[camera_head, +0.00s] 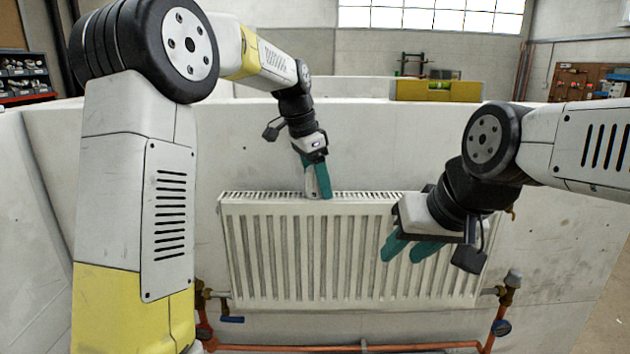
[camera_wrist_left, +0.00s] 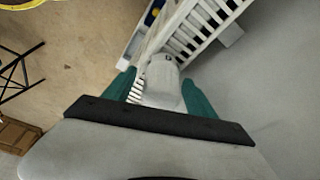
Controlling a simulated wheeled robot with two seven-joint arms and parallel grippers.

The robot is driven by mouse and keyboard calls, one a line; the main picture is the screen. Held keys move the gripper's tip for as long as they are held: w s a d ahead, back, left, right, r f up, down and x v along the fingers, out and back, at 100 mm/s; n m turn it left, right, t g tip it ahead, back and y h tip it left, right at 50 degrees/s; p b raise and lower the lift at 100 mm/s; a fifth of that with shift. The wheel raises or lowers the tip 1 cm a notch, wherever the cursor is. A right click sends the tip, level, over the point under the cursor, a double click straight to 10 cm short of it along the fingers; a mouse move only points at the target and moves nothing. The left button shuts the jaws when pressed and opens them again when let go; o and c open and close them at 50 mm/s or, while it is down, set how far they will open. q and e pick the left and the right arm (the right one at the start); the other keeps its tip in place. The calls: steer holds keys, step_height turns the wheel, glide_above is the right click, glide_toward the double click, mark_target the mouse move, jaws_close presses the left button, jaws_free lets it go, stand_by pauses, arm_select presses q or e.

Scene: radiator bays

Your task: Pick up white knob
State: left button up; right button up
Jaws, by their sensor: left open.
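A pale, rounded piece that looks like the white knob (camera_wrist_left: 163,75) lies between the fingers of my left gripper (camera_wrist_left: 160,92) in the left wrist view. Gaps show on both sides of it, so the open fingers are around it without gripping it. In the head view my left gripper (camera_head: 318,181) points down at the top edge of the white radiator (camera_head: 350,250), near its middle. I cannot make out the knob there. My right gripper (camera_head: 408,248) is open and empty in front of the radiator's right part.
Copper pipes (camera_head: 360,348) run below the radiator. A blue-handled valve (camera_head: 231,319) is at its lower left and a grey-capped valve (camera_head: 513,279) at its lower right. A pale wall stands behind. The left wrist view shows a brown crate (camera_wrist_left: 15,135) on the floor.

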arm_select(q)
steer(key=c, duration=1.4)
jaws_close()
steer(key=shift+r, duration=0.15)
